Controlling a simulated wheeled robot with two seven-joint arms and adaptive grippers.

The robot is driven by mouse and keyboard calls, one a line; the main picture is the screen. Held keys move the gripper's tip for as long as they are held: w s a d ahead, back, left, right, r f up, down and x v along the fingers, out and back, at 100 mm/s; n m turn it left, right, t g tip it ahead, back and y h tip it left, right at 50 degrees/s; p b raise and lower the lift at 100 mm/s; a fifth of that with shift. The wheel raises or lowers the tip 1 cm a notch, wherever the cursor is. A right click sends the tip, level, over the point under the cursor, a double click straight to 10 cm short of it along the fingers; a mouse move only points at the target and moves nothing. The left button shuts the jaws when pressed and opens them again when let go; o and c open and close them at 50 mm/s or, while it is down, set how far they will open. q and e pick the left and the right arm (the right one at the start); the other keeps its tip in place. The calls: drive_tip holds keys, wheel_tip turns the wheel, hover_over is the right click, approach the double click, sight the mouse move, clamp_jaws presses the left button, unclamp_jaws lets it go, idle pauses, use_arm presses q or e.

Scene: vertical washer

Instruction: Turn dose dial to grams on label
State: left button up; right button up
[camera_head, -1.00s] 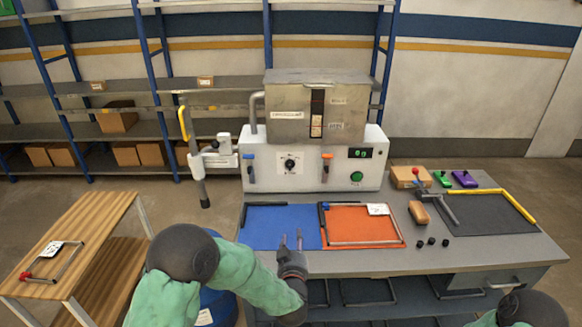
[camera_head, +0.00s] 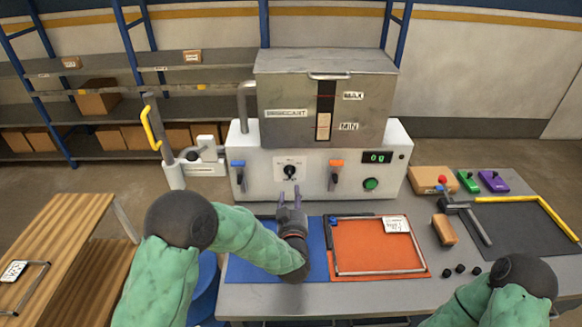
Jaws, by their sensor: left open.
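The dose dial (camera_head: 290,171) is a black knob on a white plate in the middle of the white machine's front panel. My left gripper (camera_head: 291,196) is open and empty, with its fingers pointing at the panel just below the dial. I cannot tell whether the fingers touch the panel. A white label (camera_head: 396,226) lies on the orange mat's upper right corner; its writing is too small to read. A digital display (camera_head: 377,157) with green digits is at the panel's right. My right gripper is not in view; only my right forearm shows at the lower right.
A blue-handled valve (camera_head: 238,172) and an orange-handled valve (camera_head: 335,172) flank the dial. A green button (camera_head: 371,184) is to the right. The blue mat (camera_head: 250,262) and orange mat (camera_head: 372,250) lie in front. A metal tank (camera_head: 352,100) sits above.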

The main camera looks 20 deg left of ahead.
sight(291, 173)
use_arm(q)
drive_tip(key=b+x, duration=0.2)
drive_tip(key=x, duration=0.8)
drive_tip(key=shift+w, duration=0.2)
clamp_jaws()
